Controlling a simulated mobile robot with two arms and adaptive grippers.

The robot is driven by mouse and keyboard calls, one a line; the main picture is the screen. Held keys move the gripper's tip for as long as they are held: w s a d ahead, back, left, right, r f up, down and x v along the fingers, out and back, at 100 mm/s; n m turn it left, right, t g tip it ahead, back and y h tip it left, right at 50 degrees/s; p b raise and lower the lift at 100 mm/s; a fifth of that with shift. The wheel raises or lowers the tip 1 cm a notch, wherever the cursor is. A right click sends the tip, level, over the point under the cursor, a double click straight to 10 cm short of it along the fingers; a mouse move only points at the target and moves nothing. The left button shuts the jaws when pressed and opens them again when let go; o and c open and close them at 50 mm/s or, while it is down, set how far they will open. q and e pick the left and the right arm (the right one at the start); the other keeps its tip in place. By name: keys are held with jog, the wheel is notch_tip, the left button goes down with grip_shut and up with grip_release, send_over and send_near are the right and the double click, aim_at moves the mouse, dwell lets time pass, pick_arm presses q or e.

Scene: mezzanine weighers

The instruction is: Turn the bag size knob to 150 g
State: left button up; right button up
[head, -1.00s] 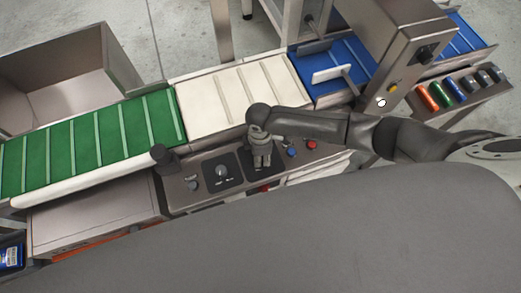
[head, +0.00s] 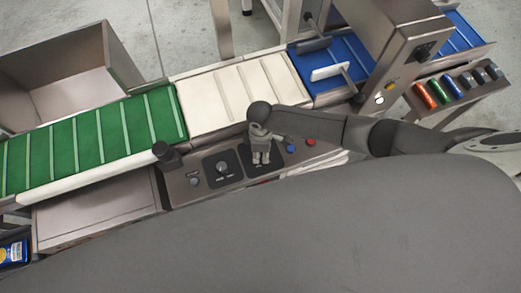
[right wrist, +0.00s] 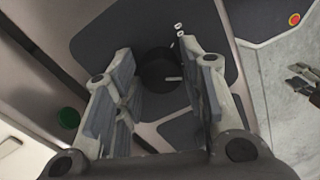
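My right gripper (head: 260,157) is over the right dark plate (head: 246,160) of the control panel, pointing down. In the right wrist view the fingers of my right gripper (right wrist: 166,78) are open, one on each side of a round black knob (right wrist: 158,68). The knob has a white pointer line, and small white marks show beside it on the plate. Whether the fingers touch it I cannot tell. A second dial knob (head: 222,167) sits on the dark plate left of the gripper. The labels are too small to read. My left gripper is not in view.
Blue (head: 291,148) and red (head: 311,142) buttons sit right of the gripper. The green belt (head: 90,145), the white belt (head: 212,97) and the blue belt (head: 345,50) run behind the panel.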

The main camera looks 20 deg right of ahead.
jog(key=shift+o, duration=1.1)
notch_tip(320, 180, up, 12)
jog(key=shift+w, duration=0.25)
